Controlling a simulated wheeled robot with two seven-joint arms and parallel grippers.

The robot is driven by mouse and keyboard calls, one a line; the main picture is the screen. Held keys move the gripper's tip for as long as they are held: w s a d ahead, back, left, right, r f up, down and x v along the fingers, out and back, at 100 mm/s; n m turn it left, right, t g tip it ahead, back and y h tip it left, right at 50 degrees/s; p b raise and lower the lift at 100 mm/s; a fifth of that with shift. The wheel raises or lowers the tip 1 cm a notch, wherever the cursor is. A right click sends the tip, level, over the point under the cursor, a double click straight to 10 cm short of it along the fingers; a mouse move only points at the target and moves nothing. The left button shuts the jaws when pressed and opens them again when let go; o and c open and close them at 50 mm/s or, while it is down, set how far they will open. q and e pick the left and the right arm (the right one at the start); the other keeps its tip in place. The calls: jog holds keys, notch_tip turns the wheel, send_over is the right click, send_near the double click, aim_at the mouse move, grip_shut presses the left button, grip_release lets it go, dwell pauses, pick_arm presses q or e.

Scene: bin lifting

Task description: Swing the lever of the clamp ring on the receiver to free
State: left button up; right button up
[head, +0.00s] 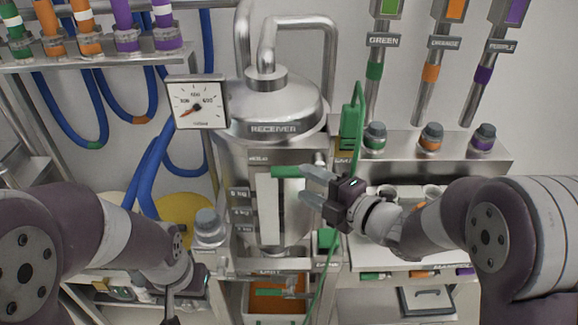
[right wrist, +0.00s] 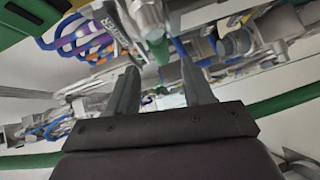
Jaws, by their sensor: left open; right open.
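The receiver (head: 268,105) is a steel vessel with a domed lid in the middle of the head view. A band runs round it below the lid, and a green-handled lever (head: 286,172) sticks out level at its front, beside a HOLD label (head: 258,158). My right gripper (head: 306,184) is open, its fingers pointing left at the lever's right end. In the right wrist view a green piece (right wrist: 160,50) shows beyond and between the open fingers (right wrist: 160,78); I cannot tell whether they touch it. My left gripper (head: 172,312) is low at the left, open and away from the receiver.
A dial gauge (head: 196,104) stands in front of the receiver's left. A green clip (head: 351,128) with a green cable hangs just right of it. An orange-filled bin (head: 272,304) sits below.

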aim_at(294, 175)
jog(key=p+x, duration=0.1)
jog(key=x, duration=0.5)
jog(key=shift+w+d, duration=0.1)
jog(key=shift+w, duration=0.2)
jog(key=shift+w+a, duration=0.1)
jog(key=shift+a, duration=0.2)
jog(key=shift+w+d+f, duration=0.15)
jog(key=shift+w+f, duration=0.05)
jog(key=shift+w, duration=0.1)
grip_shut()
